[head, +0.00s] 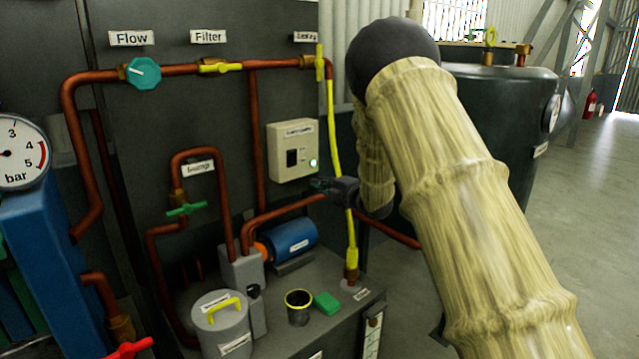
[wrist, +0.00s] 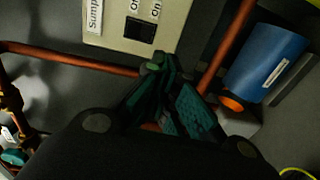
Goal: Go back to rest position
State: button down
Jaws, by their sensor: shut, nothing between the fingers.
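My gripper (head: 322,185) is in front of the panel, just below a beige switch box (head: 292,150). Its fingers are shut and empty. In the wrist view the closed fingers (wrist: 155,75) point toward the box's lower edge, near its dark switch (wrist: 139,31). The box carries a lit pale green lamp (head: 313,163). My arm, in a tan ribbed cover, is raised and bent, and hides part of the panel's right side.
Copper pipes (head: 255,120) run across the panel, one passing behind my gripper. A blue motor (head: 287,240), a lidded pot (head: 221,322), a dark cup (head: 299,306) and a green sponge (head: 326,303) sit on the bench below. A dark tank (head: 500,130) stands right. Open floor (head: 590,220) lies further right.

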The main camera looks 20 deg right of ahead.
jog(key=s+a+f+m+g+h, duration=0.1)
jog(key=s+f+m+g, duration=0.3)
jog(key=f, duration=0.6)
jog(key=s+a+f+m+t+h, duration=0.1)
jog(key=s+a+f+m, duration=0.15)
jog(key=s+f, duration=0.55)
jog(key=s+a+f+m+g+h, duration=0.1)
jog(key=s+f+m+g+h, duration=0.15)
jog(key=f, duration=0.95)
jog(key=s+a+f+m+g, duration=0.2)
jog(key=s+f+m, duration=0.2)
jog(key=s+f, duration=0.6)
jog(key=s+a+f+m+g, duration=0.3)
jog(key=s+f, duration=0.3)
jog(key=s, duration=0.8)
jog(key=s+a+f+m+g, duration=0.2)
jog(key=s+a+m+g, duration=0.1)
jog(key=s, duration=1.1)
jog(key=s+a+f+m+g, duration=0.2)
jog(key=s+m+g, duration=0.1)
jog(key=s, duration=1.1)
notch_tip(320, 180, up, 22)
jog(key=p, duration=2.1)
jog(key=shift+w+f+h+p, duration=0.25)
jog(key=shift+w+h+p, duration=0.05)
jog(key=shift+w+h, duration=0.15)
